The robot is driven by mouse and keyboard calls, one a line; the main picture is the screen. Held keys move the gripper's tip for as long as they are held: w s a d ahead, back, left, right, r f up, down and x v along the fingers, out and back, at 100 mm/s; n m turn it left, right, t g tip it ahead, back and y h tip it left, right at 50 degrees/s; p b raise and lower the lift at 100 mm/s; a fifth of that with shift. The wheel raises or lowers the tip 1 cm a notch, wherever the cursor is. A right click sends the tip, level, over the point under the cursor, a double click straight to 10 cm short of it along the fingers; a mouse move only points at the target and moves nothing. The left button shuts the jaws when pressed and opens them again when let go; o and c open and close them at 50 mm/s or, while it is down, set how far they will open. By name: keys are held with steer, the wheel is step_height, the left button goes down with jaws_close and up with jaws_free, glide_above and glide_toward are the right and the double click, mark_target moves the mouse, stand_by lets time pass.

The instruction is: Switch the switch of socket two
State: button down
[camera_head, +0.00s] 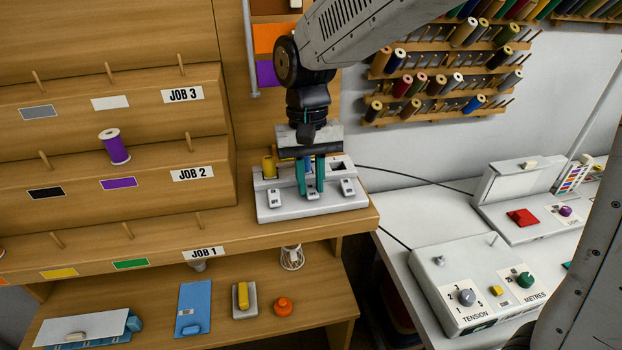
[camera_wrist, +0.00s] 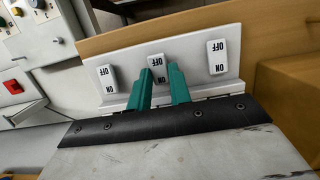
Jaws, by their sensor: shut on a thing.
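The white socket panel (camera_head: 332,203) sits on the wooden shelf, with three rocker switches along its front. My gripper (camera_head: 311,190) is over the middle of the panel, its teal fingers pointing down. In the wrist view, its fingertips (camera_wrist: 161,68) stand on either side of the middle switch (camera_wrist: 157,66), marked ON and OFF, and are shut on it. The left switch (camera_head: 274,200) and the right switch (camera_head: 348,187) are clear of the fingers. A blue piece (camera_head: 307,163) shows partly behind the fingers. Which way the middle switch is tilted I cannot tell.
A purple spool (camera_head: 114,147) stands on the rack to the left. A control box (camera_head: 480,280) and a white table lie to the right.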

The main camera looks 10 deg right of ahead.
steer(key=shift+w+g, duration=0.15)
steer(key=shift+g, duration=0.55)
steer(key=c, duration=1.3)
jaws_free()
steer(key=v, duration=0.7)
steer(key=shift+w+r, duration=0.1)
steer(key=shift+r, duration=0.25)
